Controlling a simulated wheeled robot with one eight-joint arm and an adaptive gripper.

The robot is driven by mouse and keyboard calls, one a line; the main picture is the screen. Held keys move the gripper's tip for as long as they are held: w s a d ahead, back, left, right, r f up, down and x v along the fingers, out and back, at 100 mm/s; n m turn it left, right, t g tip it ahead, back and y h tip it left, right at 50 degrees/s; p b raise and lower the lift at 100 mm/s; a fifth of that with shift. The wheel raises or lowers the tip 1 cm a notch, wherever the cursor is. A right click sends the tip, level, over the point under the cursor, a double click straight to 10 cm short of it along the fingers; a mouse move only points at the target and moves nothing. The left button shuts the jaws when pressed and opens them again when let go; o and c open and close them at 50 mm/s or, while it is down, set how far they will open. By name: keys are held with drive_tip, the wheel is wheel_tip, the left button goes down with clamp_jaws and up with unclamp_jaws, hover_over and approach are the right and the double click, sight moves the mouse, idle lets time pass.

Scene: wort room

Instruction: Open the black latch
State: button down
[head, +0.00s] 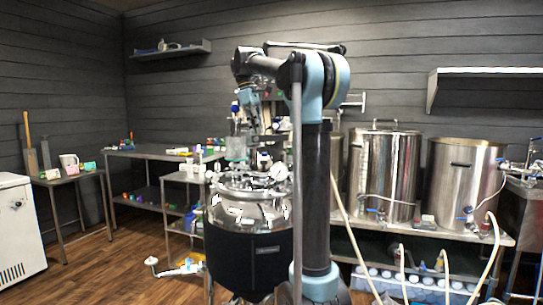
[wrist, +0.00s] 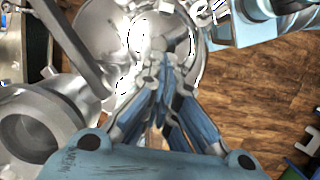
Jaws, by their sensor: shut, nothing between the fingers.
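A steel vessel (head: 250,212) with a shiny domed lid and a black jacket (head: 245,255) stands at the centre of the head view. Several fittings and a round gauge (head: 279,171) stand on its lid. I cannot make out the black latch for certain in either view. My gripper (wrist: 158,65) is shut and empty, pointing at bright round metalwork (wrist: 100,35) in the wrist view. I cannot tell whether the fingertips touch it. My arm and gripper hide part of the vessel top in the head view.
A grey pipe-like fitting (wrist: 45,125) is close at the left of the wrist view. Steel kettles (head: 385,170) with hoses stand on a bench at right. A side table (head: 140,151) and small cart are at left. Open wooden floor (head: 110,270) lies at front left.

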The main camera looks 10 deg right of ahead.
drive_tip(key=shift+d+f, duration=0.1)
drive_tip(key=shift+d, duration=0.1)
drive_tip(key=x, duration=0.9)
drive_tip(key=shift+d+f, duration=0.1)
drive_tip(key=shift+f, duration=0.3)
drive_tip(key=shift+s+d, duration=0.7)
drive_tip(key=shift+d, duration=0.35)
drive_tip(key=shift+s+d, duration=0.35)
drive_tip(key=shift+d, duration=0.35)
drive_tip(key=shift+s, duration=0.1)
